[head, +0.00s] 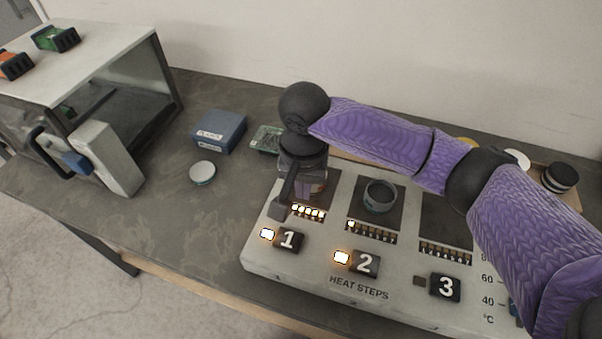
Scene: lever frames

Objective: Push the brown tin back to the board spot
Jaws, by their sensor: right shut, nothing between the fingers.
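A brownish tin (317,186) shows only in part on the dark pad of station 1, behind my right gripper; most of it is hidden. My right gripper (280,207) is shut and empty, pointing down at the left side of that pad, just left of the tin. I cannot tell whether it touches the tin. A light wooden board (572,196) shows in part behind my right arm, at the back right. The board spot is not clearly visible. My left gripper is out of view.
The heat panel (300,262) has stations 1, 2 and 3. A grey open tin (380,196) stands on station 2; station 3 looks bare where visible. A black-lidded tin (560,177), blue box (219,131), round lid (202,173) and open metal oven (120,160) surround it.

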